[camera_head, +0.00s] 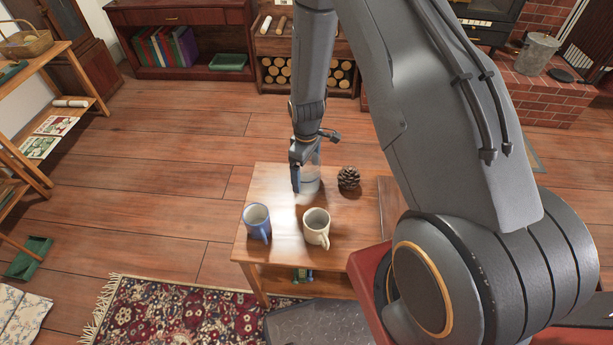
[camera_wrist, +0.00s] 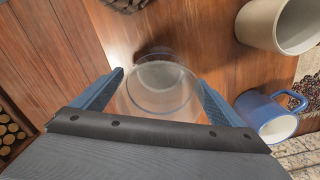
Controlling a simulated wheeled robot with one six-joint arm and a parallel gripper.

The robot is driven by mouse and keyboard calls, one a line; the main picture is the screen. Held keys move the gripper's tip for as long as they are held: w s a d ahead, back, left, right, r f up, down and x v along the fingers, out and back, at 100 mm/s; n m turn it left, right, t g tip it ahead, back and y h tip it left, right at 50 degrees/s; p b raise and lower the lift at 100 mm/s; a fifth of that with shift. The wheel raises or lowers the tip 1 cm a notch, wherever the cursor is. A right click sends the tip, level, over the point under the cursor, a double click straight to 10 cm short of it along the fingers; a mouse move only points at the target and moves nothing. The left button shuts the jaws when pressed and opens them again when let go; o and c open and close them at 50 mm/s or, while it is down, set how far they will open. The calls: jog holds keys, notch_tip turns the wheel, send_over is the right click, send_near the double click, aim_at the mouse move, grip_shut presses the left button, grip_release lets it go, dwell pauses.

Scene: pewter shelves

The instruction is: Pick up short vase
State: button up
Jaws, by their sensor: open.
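A short clear glass vase stands upright on the small wooden table (camera_head: 270,184). In the wrist view the vase (camera_wrist: 158,92) is between the two blue fingers of my gripper (camera_wrist: 160,95), which are apart on either side of it. In the head view my gripper (camera_head: 308,178) is low over the table's far part, and the vase (camera_head: 311,187) shows partly behind it. I cannot tell whether the fingers touch the glass.
A blue mug (camera_head: 257,222) and a cream mug (camera_head: 316,228) stand on the table nearer the front edge. A pine cone (camera_head: 348,178) sits just right of the vase. The wooden floor left of the table is clear. A patterned rug (camera_head: 165,312) lies in front.

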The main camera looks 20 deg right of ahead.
jog(key=shift+f, duration=1.15)
jog(key=c, duration=1.4)
jog(key=shift+r, duration=0.15)
